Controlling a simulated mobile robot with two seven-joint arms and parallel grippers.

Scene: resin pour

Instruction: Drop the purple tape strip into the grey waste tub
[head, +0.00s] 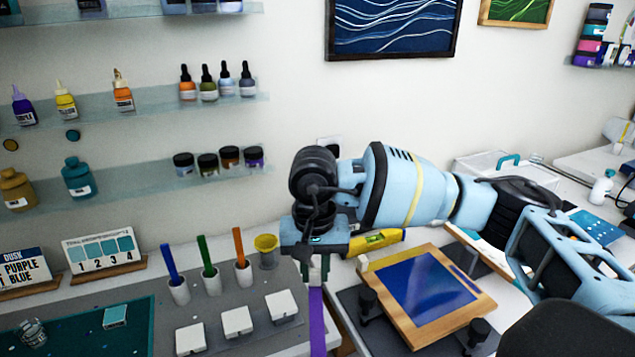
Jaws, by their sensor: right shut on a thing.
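My right gripper (316,268) comes in from the right and points down near the middle of the view. It is shut on the purple tape strip (317,322), which hangs straight down below the fingers to the picture's bottom edge. The strip's lower end is out of frame, so I cannot tell whether it touches anything. I do not see the grey waste tub in this view. My left gripper is not in view.
A wooden frame with a blue panel (425,285) lies right of the strip, with a yellow level (376,241) behind it. White blocks (237,321), pen holders (210,278) and a yellow cup (266,249) stand to the left. Shelves with bottles (190,88) line the wall.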

